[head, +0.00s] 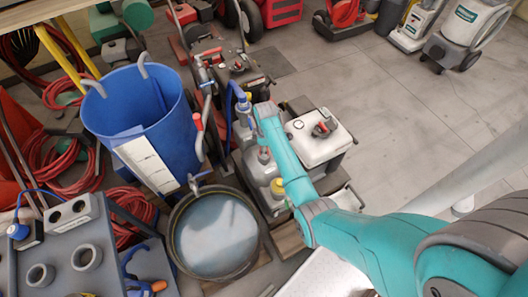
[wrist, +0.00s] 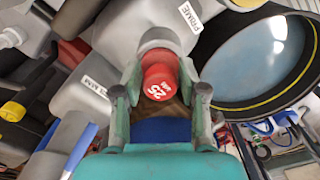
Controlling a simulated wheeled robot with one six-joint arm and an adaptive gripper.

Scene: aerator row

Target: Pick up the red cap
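The red cap (wrist: 158,79), with white "25" lettering on its face, sits on the neck of a grey container (wrist: 140,29) in the wrist view. My gripper (wrist: 159,75) has one finger on each side of the cap. Narrow gaps seem to show between the fingers and the cap, so it looks open around it. I cannot make out the cap in the head view, where my teal arm reaches over the grey containers (head: 262,170).
A round black basin of water (head: 178,245) stands close to the containers and also shows in the wrist view (wrist: 306,90). A blue bin (head: 135,110) is behind it. A white-lidded unit (head: 312,145) stands to the right. Open floor (head: 400,110) lies further right.

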